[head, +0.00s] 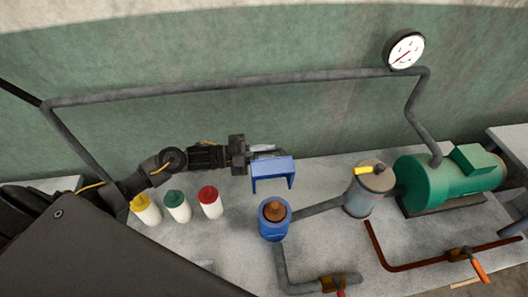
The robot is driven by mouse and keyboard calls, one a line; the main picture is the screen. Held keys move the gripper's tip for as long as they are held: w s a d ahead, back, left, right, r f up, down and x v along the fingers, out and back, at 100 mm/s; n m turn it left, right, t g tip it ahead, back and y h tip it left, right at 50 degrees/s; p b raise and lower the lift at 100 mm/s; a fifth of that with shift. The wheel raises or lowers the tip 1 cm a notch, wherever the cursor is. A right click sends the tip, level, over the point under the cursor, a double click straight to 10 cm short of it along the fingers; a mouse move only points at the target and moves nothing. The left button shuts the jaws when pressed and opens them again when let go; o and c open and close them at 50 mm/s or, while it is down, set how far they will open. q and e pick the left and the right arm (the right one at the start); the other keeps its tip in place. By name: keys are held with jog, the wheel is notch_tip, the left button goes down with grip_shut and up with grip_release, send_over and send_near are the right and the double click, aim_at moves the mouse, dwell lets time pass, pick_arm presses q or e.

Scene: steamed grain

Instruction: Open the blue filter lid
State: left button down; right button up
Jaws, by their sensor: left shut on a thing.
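The blue filter lid (272,170) is off the filter body, above and behind it. My left gripper (262,153) comes in from the left and is shut on the lid. The blue filter body (272,230) stands on the pale surface with its top open, and a brown filter element (275,210) shows inside it. The lid is apart from the body, with a clear gap between them. My right gripper is not in view.
Three white bottles with yellow, green (178,206) and red caps stand left of the filter. A grey canister (369,189) with a yellow handle and a green machine (450,183) stand to the right. Pipes leave the filter. A gauge (404,50) sits on the overhead pipe.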

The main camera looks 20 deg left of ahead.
pick_arm(q)
jog(key=shift+w+a+r, duration=0.15)
jog(key=shift+w+r, duration=0.1)
jog(key=shift+r, duration=0.35)
jog(key=c, duration=1.5)
grip_release()
jog(key=shift+c, duration=0.2)
jog(key=shift+o, duration=0.4)
jog(key=shift+s+f, duration=0.15)
jog(key=shift+f, duration=0.15)
jog(key=b+v, duration=0.3)
jog(key=v, duration=0.7)
jog(key=shift+s+a+b, duration=0.2)
jog(key=shift+a+b, duration=0.05)
jog(key=shift+b, duration=0.1)
jog(key=shift+f, duration=0.1)
